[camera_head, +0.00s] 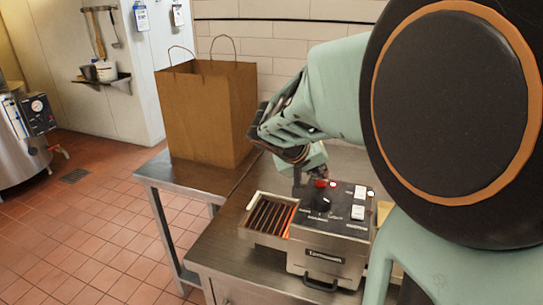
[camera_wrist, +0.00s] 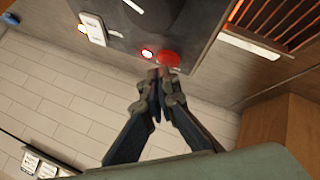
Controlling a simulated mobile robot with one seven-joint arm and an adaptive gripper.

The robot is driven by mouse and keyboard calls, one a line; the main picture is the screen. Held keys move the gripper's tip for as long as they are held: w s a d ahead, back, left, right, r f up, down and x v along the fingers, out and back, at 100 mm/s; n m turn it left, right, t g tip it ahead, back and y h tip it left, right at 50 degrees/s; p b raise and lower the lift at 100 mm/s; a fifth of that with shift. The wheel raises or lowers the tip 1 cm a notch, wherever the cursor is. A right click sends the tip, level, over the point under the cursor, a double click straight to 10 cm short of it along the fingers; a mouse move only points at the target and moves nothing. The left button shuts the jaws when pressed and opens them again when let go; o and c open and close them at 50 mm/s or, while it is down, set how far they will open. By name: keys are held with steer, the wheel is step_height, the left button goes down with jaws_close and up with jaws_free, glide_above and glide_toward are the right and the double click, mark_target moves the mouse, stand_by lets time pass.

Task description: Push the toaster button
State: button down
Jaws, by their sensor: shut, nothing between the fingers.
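The toaster (camera_head: 322,232) stands on the metal table, with glowing slots at its left and a dark control panel on top. The panel carries a black knob (camera_head: 322,203), white switches and a red button (camera_head: 320,184) near its back edge. In the wrist view the red button (camera_wrist: 168,58) lies just beyond my fingertips, beside a small lit red light (camera_wrist: 147,54). My gripper (camera_wrist: 160,72) is shut and empty, its tips at or very near the button's edge; I cannot tell if they touch. In the head view my arm hides part of the gripper behind the panel.
A brown paper bag (camera_head: 207,112) stands on the table to the left of the toaster. A white tiled wall (camera_head: 270,45) is close behind. The metal table (camera_head: 225,240) has a little bare top left of the toaster. Open tiled floor lies farther left.

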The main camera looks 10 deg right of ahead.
mark_target(319, 183)
steer(key=shift+r+p, duration=1.5)
steer(key=shift+r, duration=1.6)
steer(key=shift+f, duration=0.1)
